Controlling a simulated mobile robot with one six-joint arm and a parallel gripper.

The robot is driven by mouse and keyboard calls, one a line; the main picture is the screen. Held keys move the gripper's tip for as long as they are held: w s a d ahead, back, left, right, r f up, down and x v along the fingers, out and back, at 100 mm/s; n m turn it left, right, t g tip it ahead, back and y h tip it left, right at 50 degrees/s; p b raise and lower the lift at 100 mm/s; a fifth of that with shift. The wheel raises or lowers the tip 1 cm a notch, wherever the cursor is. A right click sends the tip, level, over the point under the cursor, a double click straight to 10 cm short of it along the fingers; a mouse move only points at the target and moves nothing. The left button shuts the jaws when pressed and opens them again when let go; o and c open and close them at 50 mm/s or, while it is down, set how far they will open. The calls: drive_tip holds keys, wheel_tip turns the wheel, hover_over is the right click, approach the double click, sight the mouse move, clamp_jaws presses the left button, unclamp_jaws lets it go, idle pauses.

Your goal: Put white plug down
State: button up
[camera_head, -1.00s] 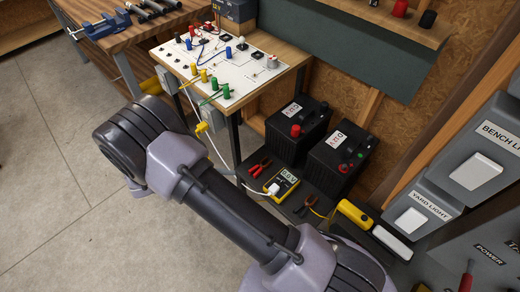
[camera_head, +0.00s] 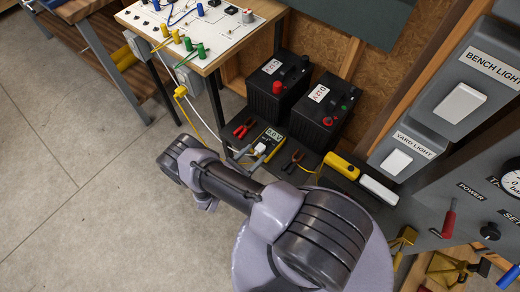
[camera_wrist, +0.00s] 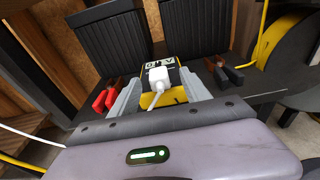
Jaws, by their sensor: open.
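The white plug (camera_head: 261,149) appears to lie on the yellow multimeter (camera_head: 270,138), on the dark shelf. In the wrist view the plug (camera_wrist: 158,75) stands out against the multimeter (camera_wrist: 172,96), with its white cord running toward me. My gripper (camera_wrist: 160,88) is open, one grey finger on each side of the plug, with visible gaps. Its fingertips also show beside the multimeter in the head view (camera_head: 251,157). I cannot tell whether the plug is touching anything besides the meter. Part of the cord is hidden by my gripper body.
Two black batteries (camera_head: 277,88) (camera_head: 324,112) stand behind the multimeter. Red-handled clamps (camera_head: 243,128) lie to its left and dark clamps (camera_head: 295,158) to its right. A yellow device (camera_head: 341,165) and a white one (camera_head: 379,188) lie farther right. A workbench (camera_head: 210,62) is at the left.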

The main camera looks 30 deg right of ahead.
sight(257, 151)
drive_tip(key=b+x, duration=0.1)
drive_tip(key=x, duration=0.3)
drive_tip(key=shift+w+d+f, duration=0.1)
drive_tip(key=shift+w+d, duration=0.1)
drive_tip(key=shift+d, duration=0.05)
clamp_jaws()
